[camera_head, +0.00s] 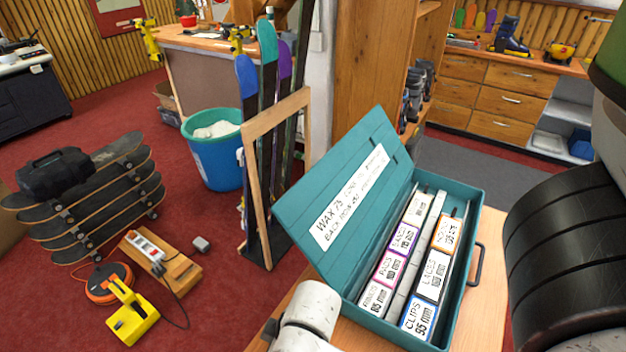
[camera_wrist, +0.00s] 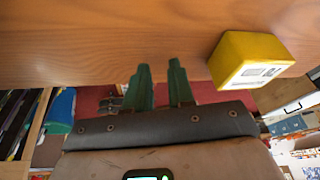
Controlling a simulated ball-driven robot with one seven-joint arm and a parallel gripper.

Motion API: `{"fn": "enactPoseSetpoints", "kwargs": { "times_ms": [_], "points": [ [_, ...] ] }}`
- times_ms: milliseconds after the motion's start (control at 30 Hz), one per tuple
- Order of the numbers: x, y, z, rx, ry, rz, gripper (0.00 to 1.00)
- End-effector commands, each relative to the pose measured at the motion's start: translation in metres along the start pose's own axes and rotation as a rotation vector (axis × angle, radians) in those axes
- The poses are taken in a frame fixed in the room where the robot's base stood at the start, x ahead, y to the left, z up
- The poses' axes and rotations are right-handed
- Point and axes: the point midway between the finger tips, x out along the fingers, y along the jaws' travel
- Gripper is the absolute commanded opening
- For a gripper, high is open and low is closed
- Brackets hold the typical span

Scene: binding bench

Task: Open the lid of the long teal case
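The long teal case (camera_head: 462,290) stands on a wooden bench top in the head view. Its lid (camera_head: 320,215) is open, swung up and tilted back to the left, with a white lettered label on its inner face. Small labelled boxes (camera_head: 395,255) sit in rows inside. A dark handle (camera_head: 477,265) is on the case's right side. In the wrist view, the two green fingers of my gripper (camera_wrist: 160,72) have a narrow gap between them and nothing in it. The case does not show clearly in the wrist view. My fingers cannot be made out in the head view.
A yellow box (camera_wrist: 248,60) is by the wooden surface (camera_wrist: 90,40), right of my fingers in the wrist view.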

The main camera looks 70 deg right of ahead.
Motion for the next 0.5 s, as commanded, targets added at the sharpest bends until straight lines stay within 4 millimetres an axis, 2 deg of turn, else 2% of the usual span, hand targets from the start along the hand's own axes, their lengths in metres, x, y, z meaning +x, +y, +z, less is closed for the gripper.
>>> {"fn": "enactPoseSetpoints", "kwargs": {
  "times_ms": [167,267,367,500],
  "points": [
    [0.014,-0.008,-0.045,-0.047,0.182,-0.041,0.23],
    [0.019,-0.012,-0.082,-0.078,0.336,-0.062,0.23],
    [0.017,-0.015,-0.131,-0.112,0.547,-0.075,0.23],
    [-0.001,-0.011,-0.196,-0.132,0.861,-0.053,0.23]
  ]
}}
